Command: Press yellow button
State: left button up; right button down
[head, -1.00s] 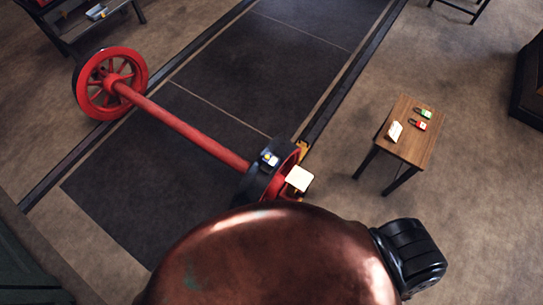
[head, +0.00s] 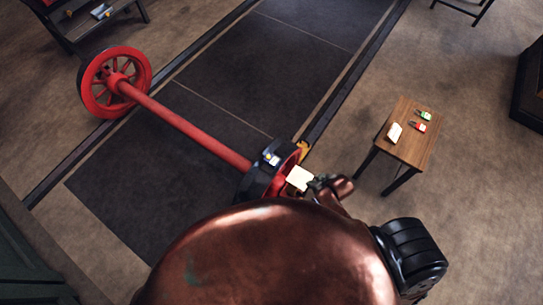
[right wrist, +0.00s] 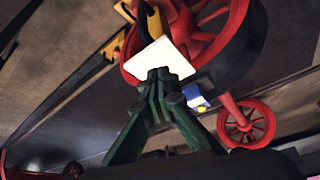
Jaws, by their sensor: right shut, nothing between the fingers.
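A small white and blue box (head: 271,158) sits on top of the near black-rimmed wheel of a red wheelset (head: 190,127). In the right wrist view the same box (right wrist: 196,96) has a small yellow spot (right wrist: 202,108), likely the yellow button; its detail is too small to read. My right gripper (head: 314,184) is beside the near wheel, at a blank cream plate (head: 299,178). In the right wrist view its dark green fingers (right wrist: 158,74) meet at the tips, shut and empty, just below the plate and left of the box. My left gripper is not in view.
A yellow-orange part (head: 304,149) is behind the near wheel, by the dark rail. A small wooden table (head: 412,150) at right holds a white card (head: 394,133), a red padlock-like item (head: 418,127) and a green one (head: 424,115).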

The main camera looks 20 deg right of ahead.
jog(key=w+a+r+n+t+y, duration=0.1)
jog(key=w+a+r+n+y, duration=0.1)
jog(key=w+a+r, duration=0.4)
jog(key=w+a+n+y, duration=0.1)
jog(key=w+n+y, duration=0.1)
jog(key=w, duration=0.6)
jog(key=shift+w+r+n+t, duration=0.25)
jog(key=shift+w+n+t, duration=0.05)
jog(key=shift+w+t, duration=0.1)
jog(key=b, duration=0.1)
send_over(272, 160)
notch_tip(272, 160, down, 7)
jog(key=shift+s+d+r, duration=0.1)
jog(key=shift+r, duration=0.1)
notch_tip(272, 160, down, 4)
jog(key=shift+r, duration=0.25)
jog(key=shift+f+b, duration=0.3)
jog(key=shift+f, duration=0.2)
